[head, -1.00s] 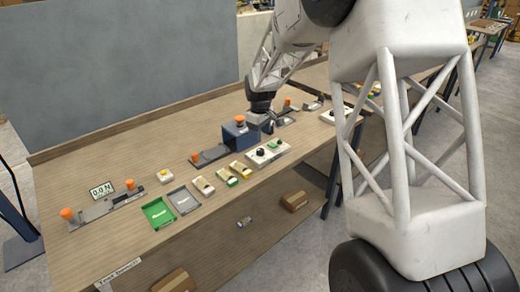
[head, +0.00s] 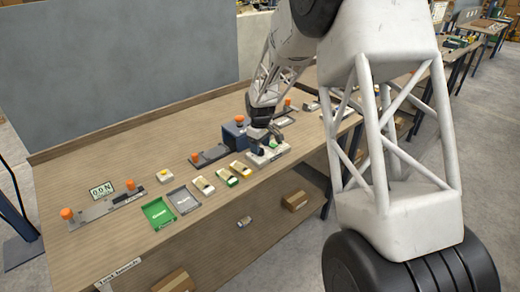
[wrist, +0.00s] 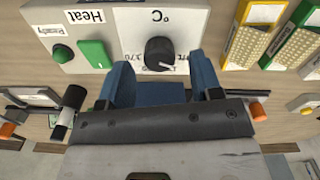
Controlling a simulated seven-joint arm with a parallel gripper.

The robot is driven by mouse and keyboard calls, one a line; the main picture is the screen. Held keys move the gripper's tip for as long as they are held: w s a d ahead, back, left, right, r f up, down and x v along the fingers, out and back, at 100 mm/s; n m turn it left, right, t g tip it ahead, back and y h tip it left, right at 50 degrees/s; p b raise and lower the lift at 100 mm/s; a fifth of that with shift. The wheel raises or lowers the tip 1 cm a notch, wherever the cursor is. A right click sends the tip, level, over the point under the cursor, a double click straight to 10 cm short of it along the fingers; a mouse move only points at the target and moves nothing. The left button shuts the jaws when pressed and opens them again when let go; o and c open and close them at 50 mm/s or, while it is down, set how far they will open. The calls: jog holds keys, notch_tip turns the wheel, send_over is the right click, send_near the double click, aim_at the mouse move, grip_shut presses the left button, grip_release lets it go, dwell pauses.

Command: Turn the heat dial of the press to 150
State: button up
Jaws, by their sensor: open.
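The heat dial (wrist: 158,50) is a black round knob with a white pointer line on a white control panel (wrist: 62,14) marked "Heat" and "°C". Its pointer aims toward the lower right in the wrist view; the scale is mostly hidden or unreadable. My gripper (wrist: 162,76) is open, its two blue fingers on either side of the dial's lower part in that view. In the head view my gripper (head: 264,140) is low over the panel (head: 258,160) and hides the dial. The dark blue press block (head: 234,133) stands just left.
A green switch (wrist: 96,53) and a green lamp (wrist: 62,53) sit left of the dial on the panel. Yellow and green boxes (wrist: 254,38) lie close to its right. In the head view, a green tray (head: 158,211) and grey tray (head: 184,200) lie further left.

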jog(key=shift+f, duration=0.9)
jog(key=shift+c, duration=0.2)
jog(key=c, duration=0.9)
